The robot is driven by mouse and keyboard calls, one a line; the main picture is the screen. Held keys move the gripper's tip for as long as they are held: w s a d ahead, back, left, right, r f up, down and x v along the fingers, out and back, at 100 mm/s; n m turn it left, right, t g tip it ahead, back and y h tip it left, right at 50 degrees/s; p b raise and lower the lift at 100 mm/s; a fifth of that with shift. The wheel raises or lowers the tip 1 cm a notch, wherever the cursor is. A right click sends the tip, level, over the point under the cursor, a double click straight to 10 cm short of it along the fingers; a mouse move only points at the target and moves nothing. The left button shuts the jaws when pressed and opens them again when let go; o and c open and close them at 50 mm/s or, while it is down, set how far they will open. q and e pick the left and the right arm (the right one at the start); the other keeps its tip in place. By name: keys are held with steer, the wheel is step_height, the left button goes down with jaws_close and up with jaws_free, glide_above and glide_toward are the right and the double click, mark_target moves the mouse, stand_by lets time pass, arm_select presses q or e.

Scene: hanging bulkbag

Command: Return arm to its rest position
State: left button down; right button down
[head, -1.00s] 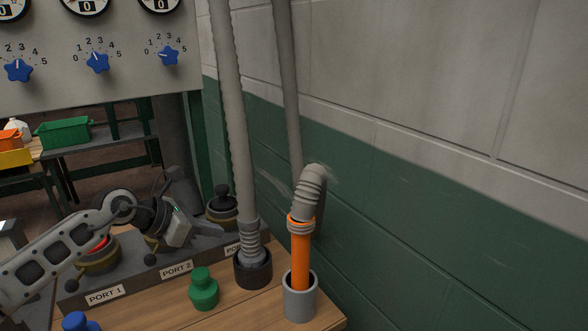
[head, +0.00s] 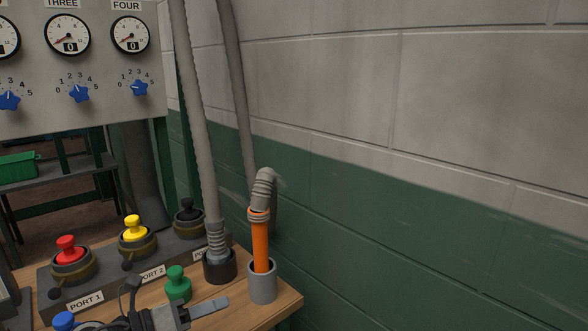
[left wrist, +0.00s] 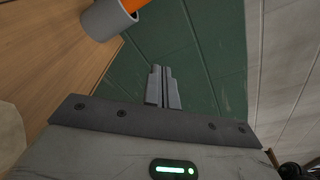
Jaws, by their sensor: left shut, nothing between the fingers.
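My left gripper (head: 208,307) shows at the bottom of the head view, over the front of the wooden table (head: 285,304). Its fingers are together with nothing between them. In the left wrist view the shut fingers (left wrist: 163,88) point toward the green wall. The green plug (head: 177,284) stands on the table just behind the gripper. The grey cup (head: 262,286) with an orange tube (head: 260,245) in it stands to the right of the fingertips, apart from them. My right gripper is in neither view.
The port block holds a red plug (head: 68,252), a yellow plug (head: 134,230) and a black plug (head: 187,211). A grey hose (head: 198,120) rises from a dark cup (head: 219,266). A blue plug (head: 64,321) is at lower left. The wall (head: 400,240) bounds the right side.

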arm_select(q)
steer(key=s+f+n+y, duration=0.5)
steer(key=s+f+n, duration=0.5)
steer(key=n, duration=0.7)
steer(key=s+f+n+y, duration=0.5)
steer(key=s+f+n, duration=0.4)
steer(key=n, duration=0.8)
steer(key=shift+s+a+f, duration=0.2)
steer(key=shift+s+f, duration=0.2)
steer(key=shift+s, duration=0.7)
